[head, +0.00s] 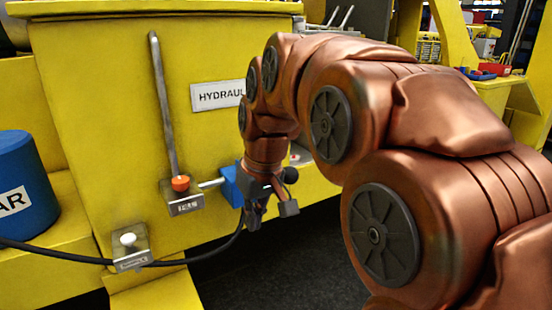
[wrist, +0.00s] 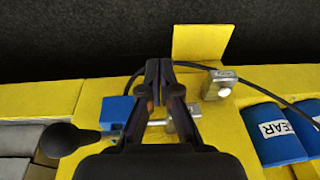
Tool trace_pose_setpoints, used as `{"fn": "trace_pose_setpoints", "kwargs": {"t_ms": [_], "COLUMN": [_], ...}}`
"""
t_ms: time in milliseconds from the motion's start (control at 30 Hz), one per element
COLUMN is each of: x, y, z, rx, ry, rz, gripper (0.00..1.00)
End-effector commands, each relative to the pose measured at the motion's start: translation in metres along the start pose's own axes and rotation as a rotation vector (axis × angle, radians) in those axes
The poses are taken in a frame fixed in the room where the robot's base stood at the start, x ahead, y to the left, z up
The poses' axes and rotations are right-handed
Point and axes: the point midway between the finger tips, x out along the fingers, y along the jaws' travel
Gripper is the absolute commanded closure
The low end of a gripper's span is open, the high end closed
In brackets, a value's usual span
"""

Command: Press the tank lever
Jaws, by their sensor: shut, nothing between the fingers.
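The tank lever shows as a black ball knob (wrist: 62,138) on a short rod at the blue valve block (wrist: 116,110) in the wrist view. In the head view the knob (head: 290,174) shows just right of my wrist, and the blue block (head: 230,186) is partly hidden behind my gripper. My gripper (head: 254,220) points down in front of the yellow tank (head: 105,110). In the wrist view its fingers (wrist: 158,68) are together and empty, right of the knob and overlapping the block's right side. I cannot tell whether they touch anything.
A metal bracket (head: 185,203) with a sight tube (head: 165,110) is left of the valve. A black hose (head: 205,257) runs from a lower bracket (head: 131,256) towards my gripper. A blue cylinder (head: 22,185) stands at the left. Dark floor (head: 300,255) is open below.

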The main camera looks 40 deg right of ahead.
Motion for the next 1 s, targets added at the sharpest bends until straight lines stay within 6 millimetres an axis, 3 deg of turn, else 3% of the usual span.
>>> {"fn": "trace_pose_setpoints", "kwargs": {"t_ms": [100,300,500,600,800,1000], "x": [0.026,0.066,0.099,0.111,0.121,0.122], "y": [-0.023,-0.047,-0.059,-0.061,-0.061,-0.061], "z": [0.039,0.109,0.179,0.204,0.230,0.233], "rx": [-0.013,-0.026,-0.038,-0.042,-0.046,-0.045], "ry": [-0.070,-0.180,-0.279,-0.313,-0.345,-0.348], "rz": [-0.002,0.012,0.037,0.050,0.064,0.066], "gripper": [1.00,1.00,1.00,1.00,1.00,1.00]}}
